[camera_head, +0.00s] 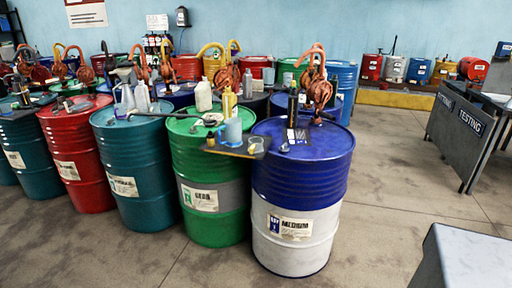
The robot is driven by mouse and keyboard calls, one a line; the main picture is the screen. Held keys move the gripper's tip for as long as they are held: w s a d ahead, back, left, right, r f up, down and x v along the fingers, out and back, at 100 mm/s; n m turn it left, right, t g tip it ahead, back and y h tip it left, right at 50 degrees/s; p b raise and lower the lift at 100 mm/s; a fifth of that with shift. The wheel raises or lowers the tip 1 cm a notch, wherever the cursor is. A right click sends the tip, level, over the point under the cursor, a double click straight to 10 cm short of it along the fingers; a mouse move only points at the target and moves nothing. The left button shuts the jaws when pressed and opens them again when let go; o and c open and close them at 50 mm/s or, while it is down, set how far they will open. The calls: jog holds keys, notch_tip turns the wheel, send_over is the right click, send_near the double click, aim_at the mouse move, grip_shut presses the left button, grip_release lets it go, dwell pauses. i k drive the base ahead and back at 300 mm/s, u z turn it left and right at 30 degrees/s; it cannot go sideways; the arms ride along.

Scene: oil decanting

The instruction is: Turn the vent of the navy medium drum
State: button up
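The navy medium drum (300,182) stands upright at the front, right of the green drum. Its upper part is navy, its lower part is white, and a label reads "MEDIUM". On its top stand a red hand pump (319,92) and a dark bottle (293,108). A small dark fitting (285,148) sits near the top's front edge. I cannot tell if it is the vent. My gripper is not in view.
A green drum (205,160) stands close on the left, with a dark tray (240,150) bearing a blue jug (232,131) between the drum tops. More drums line the left. Grey "TESTING" panels (458,135) stand at right. The floor (385,205) right of the navy drum is clear.

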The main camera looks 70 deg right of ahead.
aim_at(283, 148)
jog(key=u, duration=0.9)
jog(key=k, duration=1.9)
jog(key=z, duration=0.7)
